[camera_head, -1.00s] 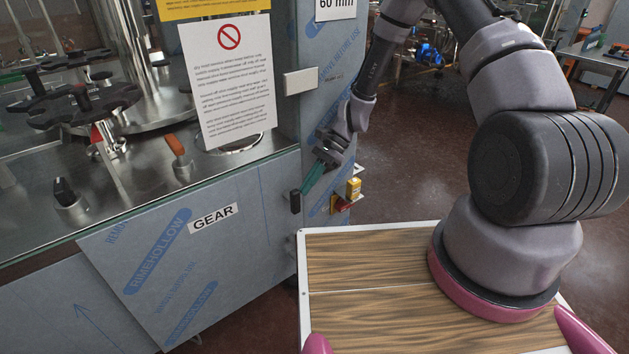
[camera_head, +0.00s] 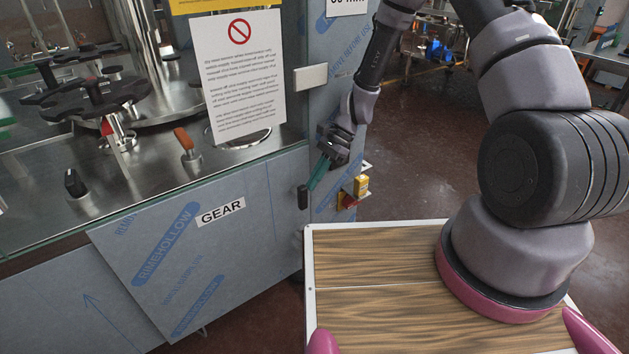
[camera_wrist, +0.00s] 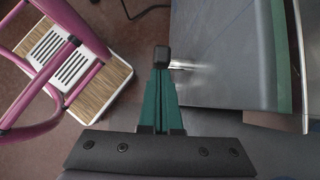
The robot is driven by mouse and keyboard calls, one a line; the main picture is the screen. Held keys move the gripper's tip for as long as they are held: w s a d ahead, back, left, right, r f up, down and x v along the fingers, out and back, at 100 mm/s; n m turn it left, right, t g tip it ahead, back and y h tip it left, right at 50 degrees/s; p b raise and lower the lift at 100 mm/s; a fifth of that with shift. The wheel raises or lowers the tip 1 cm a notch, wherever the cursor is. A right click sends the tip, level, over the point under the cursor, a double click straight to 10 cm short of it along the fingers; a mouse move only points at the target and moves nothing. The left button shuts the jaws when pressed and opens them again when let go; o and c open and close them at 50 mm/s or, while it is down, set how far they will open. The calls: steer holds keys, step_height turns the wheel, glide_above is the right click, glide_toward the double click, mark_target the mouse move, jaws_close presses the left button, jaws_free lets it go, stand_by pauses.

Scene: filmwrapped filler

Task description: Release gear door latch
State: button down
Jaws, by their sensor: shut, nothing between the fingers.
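The door marked GEAR (camera_head: 175,265) is a blue-filmed metal panel on the machine's front. I cannot tell whether it stands slightly ajar. Its black latch handle (camera_head: 302,197) is at the door's right edge, upright in the head view. In the wrist view the black latch knob (camera_wrist: 161,54) sits on a short metal shaft that runs to the panel (camera_wrist: 230,55). My gripper (camera_head: 308,188) has green fingers, shut and empty, pointing down-left at the latch. In the wrist view the fingertips (camera_wrist: 161,72) end at the knob, partly behind it; I cannot tell whether they touch.
A yellow and red switch box (camera_head: 355,190) sticks out just right of my gripper. Glass and a notice sheet (camera_head: 237,75) are above the door. A metal block (camera_head: 310,77) is on the post. Brown floor (camera_head: 430,150) is open to the right.

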steer(key=shift+s+a+r+t+h, duration=0.2)
steer(key=shift+t+h, duration=0.1)
steer(key=shift+h, duration=0.1)
steer(key=shift+s+a+r+t+h, duration=0.35)
steer(key=shift+a+h, duration=0.15)
steer(key=shift+a, duration=0.1)
steer(key=shift+s+a+r+t+h, duration=0.2)
steer(key=shift+s+a+t+h, duration=0.15)
steer(key=shift+a+h, duration=0.2)
steer(key=shift+s+a, duration=0.35)
steer(key=shift+a, duration=0.15)
steer(key=v, duration=0.4)
step_height(320, 180, up, 9)
glide_above(300, 188)
steer(key=shift+w+d+r, duration=0.2)
